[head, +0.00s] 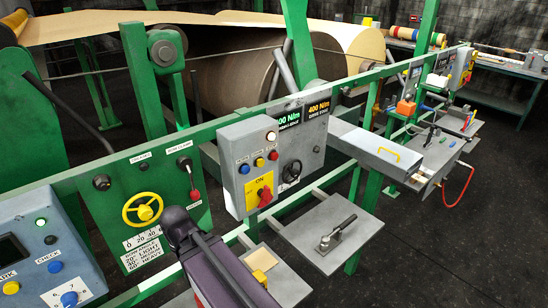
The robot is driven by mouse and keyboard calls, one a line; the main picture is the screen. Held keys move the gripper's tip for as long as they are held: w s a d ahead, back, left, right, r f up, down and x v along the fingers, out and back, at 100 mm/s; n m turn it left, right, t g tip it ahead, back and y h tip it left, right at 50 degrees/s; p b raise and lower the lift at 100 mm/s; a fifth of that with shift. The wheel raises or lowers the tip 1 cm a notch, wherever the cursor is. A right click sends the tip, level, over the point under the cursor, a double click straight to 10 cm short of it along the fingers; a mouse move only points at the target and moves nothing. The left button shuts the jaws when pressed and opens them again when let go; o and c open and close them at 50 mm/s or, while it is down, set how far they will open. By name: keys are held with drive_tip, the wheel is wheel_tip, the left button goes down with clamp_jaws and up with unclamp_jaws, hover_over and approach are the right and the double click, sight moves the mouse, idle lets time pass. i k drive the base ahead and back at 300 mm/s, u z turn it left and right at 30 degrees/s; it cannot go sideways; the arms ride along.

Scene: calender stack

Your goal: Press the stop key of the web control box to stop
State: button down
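The web control box (270,165) is a grey box on the green rail, near the middle of the head view. A red key (273,155), a blue key (260,162) and a yellow key (244,168) sit in a row on its face, under small labels too small to read. A pale round lamp or button (271,136) is above the red key. A red rotary handle on a yellow plate (260,191) is below them. A dark purple link of my arm stands in the foreground, below and left of the box. I cannot make out my gripper's fingers.
Left of the box are a yellow handwheel (144,208) and a red-knobbed lever (194,193). A blue-grey panel (45,250) is at far left. Dark floor lies open at right.

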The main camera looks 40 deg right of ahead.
sight(274, 156)
drive_tip(key=z, duration=0.95)
drive_tip(key=k, duration=0.95)
drive_tip(key=u, duration=0.3)
drive_tip(key=i, duration=0.5)
drive_tip(key=z, duration=0.05)
